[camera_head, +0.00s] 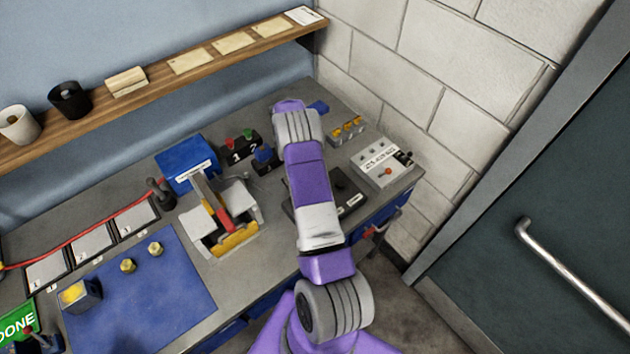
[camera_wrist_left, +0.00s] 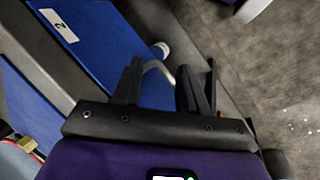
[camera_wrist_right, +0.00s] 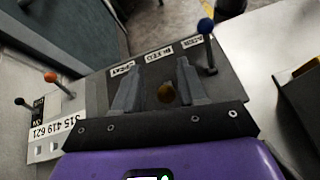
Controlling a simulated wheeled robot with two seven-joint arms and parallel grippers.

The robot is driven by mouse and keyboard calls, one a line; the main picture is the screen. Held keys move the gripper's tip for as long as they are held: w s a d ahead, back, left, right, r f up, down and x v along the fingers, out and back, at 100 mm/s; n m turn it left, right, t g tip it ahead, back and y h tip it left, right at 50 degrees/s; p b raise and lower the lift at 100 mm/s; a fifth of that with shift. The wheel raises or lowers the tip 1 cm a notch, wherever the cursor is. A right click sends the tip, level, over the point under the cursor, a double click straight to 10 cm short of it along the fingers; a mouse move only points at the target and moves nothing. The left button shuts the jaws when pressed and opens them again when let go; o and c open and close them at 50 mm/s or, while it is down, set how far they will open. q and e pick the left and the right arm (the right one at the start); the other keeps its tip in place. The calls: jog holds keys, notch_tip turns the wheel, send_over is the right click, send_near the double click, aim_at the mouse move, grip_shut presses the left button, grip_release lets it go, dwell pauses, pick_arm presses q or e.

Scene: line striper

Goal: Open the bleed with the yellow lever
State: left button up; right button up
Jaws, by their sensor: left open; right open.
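A dark panel with three white labels and a blue-ball lever (camera_wrist_right: 205,28) fills the middle of the right wrist view. Its label text is too small to read surely. A dull yellow-brown knob (camera_wrist_right: 167,94) shows between the fingers of my right gripper (camera_wrist_right: 156,76), which is open over the panel; I cannot tell whether they touch it. In the head view my purple arm hides part of the dark panel (camera_head: 347,190) and the right gripper. My left gripper (camera_wrist_left: 160,74) is open in the left wrist view, with a bent metal handle (camera_wrist_left: 160,70) between its fingers.
A white box (camera_head: 385,165) with red-orange and black levers stands right of the panel. A press-like device (camera_head: 245,195) with a yellow bar stands left of my arm. A blue mat (camera_head: 150,305) holds hex parts. A blue drawer front (camera_wrist_left: 95,40) labelled 2 is near my left gripper.

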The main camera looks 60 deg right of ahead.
notch_tip(320, 180, up, 6)
jog(key=shift+r, duration=0.2)
jog(key=shift+r, duration=0.1)
dwell(0.5)
